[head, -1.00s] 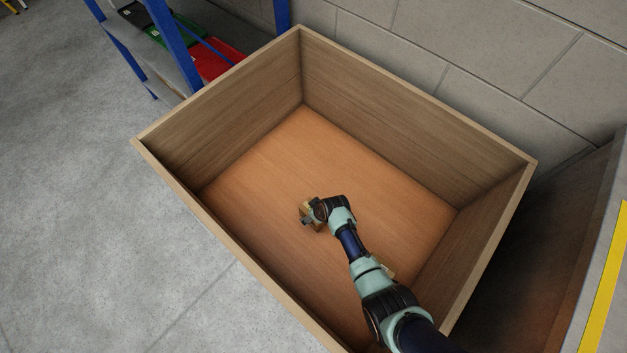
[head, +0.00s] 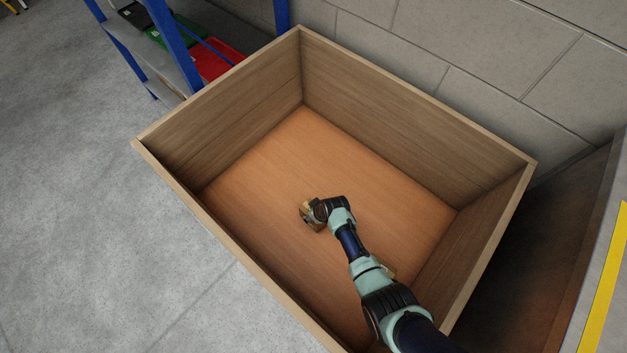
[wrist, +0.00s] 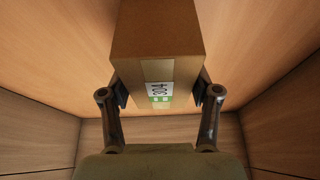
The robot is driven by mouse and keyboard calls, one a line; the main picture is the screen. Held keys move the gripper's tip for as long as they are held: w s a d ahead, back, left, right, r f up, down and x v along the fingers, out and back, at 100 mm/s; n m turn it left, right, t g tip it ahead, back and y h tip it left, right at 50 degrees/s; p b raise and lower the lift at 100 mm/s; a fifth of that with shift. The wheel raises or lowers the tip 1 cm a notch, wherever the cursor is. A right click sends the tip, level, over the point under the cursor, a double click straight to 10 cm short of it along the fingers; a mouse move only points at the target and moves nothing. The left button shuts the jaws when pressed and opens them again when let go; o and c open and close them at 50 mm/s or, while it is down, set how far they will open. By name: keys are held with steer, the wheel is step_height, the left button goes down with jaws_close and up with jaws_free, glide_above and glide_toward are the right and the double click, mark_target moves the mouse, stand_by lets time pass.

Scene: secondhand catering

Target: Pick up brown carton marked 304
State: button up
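The brown carton (wrist: 158,35) has a white and green label reading 304 and a paler tape strip. In the wrist view it sits between the two fingers of my gripper (wrist: 160,94), with a pad against each side. My gripper is shut on it. In the head view the carton (head: 305,210) shows only in part beside my gripper (head: 312,214), near the middle of the bin floor. I cannot tell whether it is clear of the floor.
A deep wooden bin (head: 365,160) with high walls surrounds my gripper. A small tan object (head: 389,271) shows partly behind my arm. Blue shelving (head: 172,45) with red and green trays stands beyond the bin's upper left. Most of the bin floor is bare.

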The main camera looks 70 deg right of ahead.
steer(key=c, duration=0.8)
step_height(320, 180, up, 21)
steer(key=p, duration=1.2)
steer(key=shift+f, duration=0.2)
